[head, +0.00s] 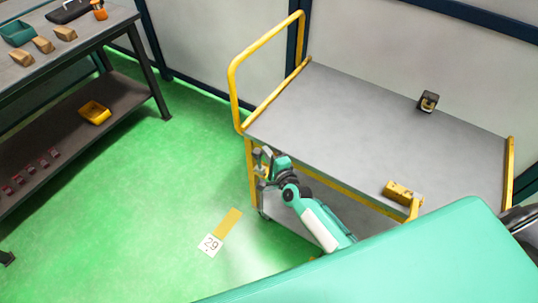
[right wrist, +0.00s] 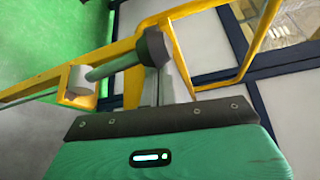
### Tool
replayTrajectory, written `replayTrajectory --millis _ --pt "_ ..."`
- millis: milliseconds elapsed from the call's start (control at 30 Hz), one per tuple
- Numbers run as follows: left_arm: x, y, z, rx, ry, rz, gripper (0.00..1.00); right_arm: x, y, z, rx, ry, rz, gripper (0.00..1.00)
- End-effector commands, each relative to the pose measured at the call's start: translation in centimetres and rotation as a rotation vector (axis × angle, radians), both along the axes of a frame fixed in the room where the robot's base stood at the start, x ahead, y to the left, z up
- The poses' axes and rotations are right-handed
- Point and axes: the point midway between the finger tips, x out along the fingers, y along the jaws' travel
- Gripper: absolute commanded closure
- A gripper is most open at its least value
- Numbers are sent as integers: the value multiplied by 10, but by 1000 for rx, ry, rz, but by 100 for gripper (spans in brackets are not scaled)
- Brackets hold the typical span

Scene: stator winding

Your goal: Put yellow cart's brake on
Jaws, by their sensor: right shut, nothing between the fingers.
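The yellow cart (head: 370,108) has a grey top, a yellow frame and a tall yellow handle (head: 238,75) at its left end. My right arm reaches to the cart's front left corner. My right gripper (head: 262,163) is at the corner post, just below the top's edge. My left gripper is not in view.
A yellow block (head: 402,192) and a small dark object (head: 428,101) are on the cart top. A dark workbench (head: 75,40) with a lower shelf stands at the left. A floor marker "29" (head: 210,244) lies on open green floor.

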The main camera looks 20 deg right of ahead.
Motion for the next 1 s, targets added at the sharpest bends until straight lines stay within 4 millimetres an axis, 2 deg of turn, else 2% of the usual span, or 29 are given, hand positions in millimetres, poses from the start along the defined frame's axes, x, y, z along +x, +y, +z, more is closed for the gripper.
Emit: replayTrajectory --millis 633,900,1000 --pt "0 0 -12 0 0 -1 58 -6 7 -1 -61 -49 1 100" --pt "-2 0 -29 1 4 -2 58 -13 16 -5 -137 -107 2 100" --pt "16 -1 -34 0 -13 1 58 -18 22 -8 -192 -151 2 100"
